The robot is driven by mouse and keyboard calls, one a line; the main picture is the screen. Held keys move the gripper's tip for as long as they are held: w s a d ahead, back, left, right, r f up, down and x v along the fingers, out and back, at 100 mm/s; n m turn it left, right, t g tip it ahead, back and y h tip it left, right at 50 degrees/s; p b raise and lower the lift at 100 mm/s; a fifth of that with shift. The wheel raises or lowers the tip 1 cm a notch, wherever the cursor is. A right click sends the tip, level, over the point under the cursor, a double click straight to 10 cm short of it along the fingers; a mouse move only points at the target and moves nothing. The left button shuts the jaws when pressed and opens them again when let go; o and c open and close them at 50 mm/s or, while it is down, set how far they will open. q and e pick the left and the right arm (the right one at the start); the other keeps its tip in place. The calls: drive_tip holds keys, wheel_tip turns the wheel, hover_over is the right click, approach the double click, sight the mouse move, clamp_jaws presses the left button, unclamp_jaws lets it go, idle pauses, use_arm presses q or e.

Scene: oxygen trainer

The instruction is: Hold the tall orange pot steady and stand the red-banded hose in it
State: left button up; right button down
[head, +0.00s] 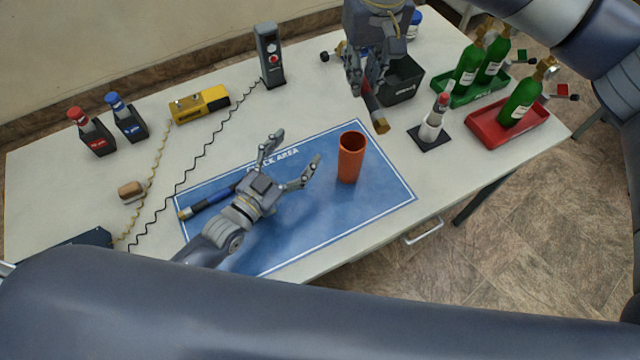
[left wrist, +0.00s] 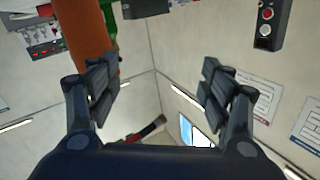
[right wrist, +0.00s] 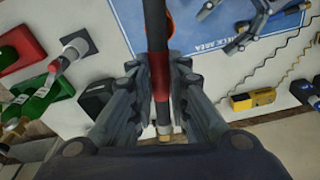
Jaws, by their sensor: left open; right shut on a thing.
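The tall orange pot (head: 350,160) stands upright on the blue mat in the head view, its mouth open. It also shows at the upper left of the left wrist view (left wrist: 88,35), beside one finger. My left gripper (head: 292,158) is open and empty, left of the pot, fingers spread towards it. My right gripper (head: 368,82) is shut on the red-banded hose (head: 374,106), up and right of the pot. In the right wrist view the hose's red band (right wrist: 160,75) lies between the fingers. The hose's upper part is hidden by the gripper in the head view.
A blue-banded hose (head: 212,198) lies on the mat (head: 390,195) behind my left wrist. A small stand with a grey and red piece (head: 431,128), a black bin (head: 404,85) and red tray (head: 500,130) are to the right. The mat right of the pot is clear.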

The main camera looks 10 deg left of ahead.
use_arm(q)
drive_tip(key=n+h, duration=0.1)
drive_tip(key=n, duration=0.1)
approach(344, 159)
drive_tip(key=w, duration=0.1)
drive_tip(key=x, duration=1.2)
drive_tip(key=shift+d+f, duration=0.15)
drive_tip(key=shift+d, duration=0.1)
drive_tip(key=shift+s, duration=0.1)
drive_tip(key=c, duration=1.2)
